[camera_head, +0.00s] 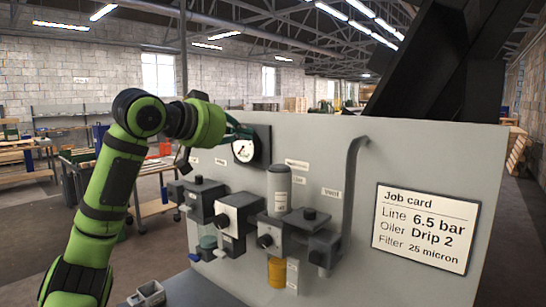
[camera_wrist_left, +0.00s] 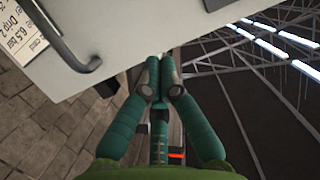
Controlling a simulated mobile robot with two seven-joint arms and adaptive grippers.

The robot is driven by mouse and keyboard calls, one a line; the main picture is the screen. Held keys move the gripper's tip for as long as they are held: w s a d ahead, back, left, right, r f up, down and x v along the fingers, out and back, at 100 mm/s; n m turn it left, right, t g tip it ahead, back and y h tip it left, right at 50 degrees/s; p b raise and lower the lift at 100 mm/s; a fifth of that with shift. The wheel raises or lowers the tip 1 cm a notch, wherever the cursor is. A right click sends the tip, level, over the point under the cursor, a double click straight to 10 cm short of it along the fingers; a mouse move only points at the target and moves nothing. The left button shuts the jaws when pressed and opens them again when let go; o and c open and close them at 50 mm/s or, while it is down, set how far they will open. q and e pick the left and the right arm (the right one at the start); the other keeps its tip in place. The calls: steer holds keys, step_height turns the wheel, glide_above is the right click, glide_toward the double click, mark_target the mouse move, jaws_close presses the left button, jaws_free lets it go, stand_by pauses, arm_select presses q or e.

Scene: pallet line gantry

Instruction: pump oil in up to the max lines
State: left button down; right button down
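A row of grey air-line units (camera_head: 240,213) is mounted on a pale upright panel (camera_head: 340,150). An amber bowl (camera_head: 277,272) hangs below the units, and a clear greenish bowl (camera_head: 208,242) hangs at their left. Max lines cannot be made out on either. A grey cylinder (camera_head: 279,188) stands above the units. My left gripper (camera_head: 238,131) is by the round gauge (camera_head: 243,151) at the panel's top edge; contact cannot be told. In the left wrist view its dark green fingers (camera_wrist_left: 161,82) come together at the tips, with nothing visible between them. My right gripper is not in view.
A job card (camera_head: 425,228) on the panel reads Line 6.5 bar, Oiler Drip 2, Filter 25 micron. A grey bent pipe (camera_head: 352,190) runs down the panel. A small grey container (camera_head: 147,293) sits at the lower left. Behind are workbenches (camera_head: 150,190) and open floor.

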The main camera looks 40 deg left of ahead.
arm_select(q)
steer(key=shift+w, duration=0.15)
steer(key=p, duration=0.4)
glide_above(272, 167)
steer(key=s, duration=0.1)
steer(key=f, duration=0.3)
steer(key=w+f+p, duration=0.1)
steer(key=f, duration=0.1)
steer(key=shift+d+f, duration=0.15)
steer(key=shift+s+f, duration=0.25)
steer(key=shift+f, duration=0.35)
steer(key=shift+w, duration=0.15)
steer(key=shift+f, duration=0.1)
